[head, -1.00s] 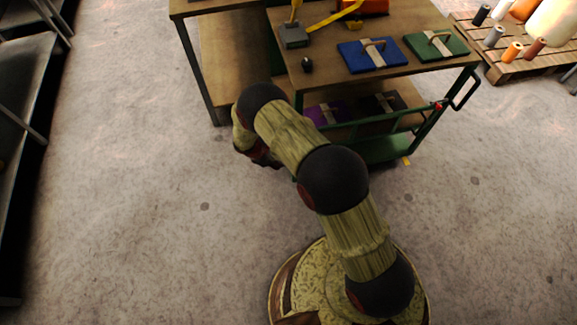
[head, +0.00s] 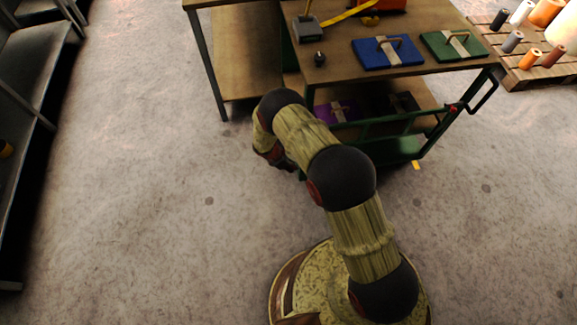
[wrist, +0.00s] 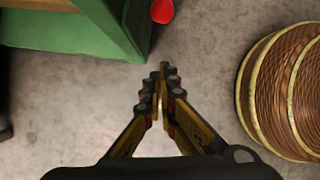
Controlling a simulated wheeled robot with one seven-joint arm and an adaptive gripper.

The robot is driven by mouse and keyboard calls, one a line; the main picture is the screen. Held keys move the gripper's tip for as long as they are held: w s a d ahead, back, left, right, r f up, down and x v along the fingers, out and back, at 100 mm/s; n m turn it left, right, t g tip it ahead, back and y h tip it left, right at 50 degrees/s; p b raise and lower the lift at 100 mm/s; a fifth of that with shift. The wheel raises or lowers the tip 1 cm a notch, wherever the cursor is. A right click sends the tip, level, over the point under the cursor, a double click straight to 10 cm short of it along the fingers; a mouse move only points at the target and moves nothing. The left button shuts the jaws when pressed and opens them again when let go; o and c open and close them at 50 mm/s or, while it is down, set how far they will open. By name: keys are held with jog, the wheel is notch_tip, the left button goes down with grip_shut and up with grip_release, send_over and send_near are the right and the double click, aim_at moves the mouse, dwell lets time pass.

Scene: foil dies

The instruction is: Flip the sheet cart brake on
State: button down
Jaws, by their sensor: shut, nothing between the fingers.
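The sheet cart (head: 385,118) has a green frame and stands ahead of my base; its green lower corner fills the upper left of the wrist view (wrist: 105,38). A small red part (wrist: 162,10) shows beside that corner at the top edge of the wrist view; I cannot tell whether it is the brake. In the head view a red-tipped piece (head: 452,108) sits at the cart's right end. My gripper (wrist: 163,75) is shut and empty, pointing toward the floor beside the corner, apart from it. It is small and partly hidden by my arm in the head view (head: 287,163).
On the top are blue (head: 388,52) and green (head: 453,45) plates; a purple one (head: 338,111) lies on the lower shelf. A small yellow piece (head: 416,165) is low beside the cart. A pallet of spools (head: 520,70) stands right, dark shelving (head: 30,100) left. Open floor lies between.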

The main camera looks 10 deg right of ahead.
jog(key=d, duration=0.1)
jog(key=d+f+b, duration=0.1)
jog(key=d, duration=0.1)
jog(key=w+d+b, duration=0.1)
jog(key=d, duration=0.1)
jog(key=shift+f, duration=0.3)
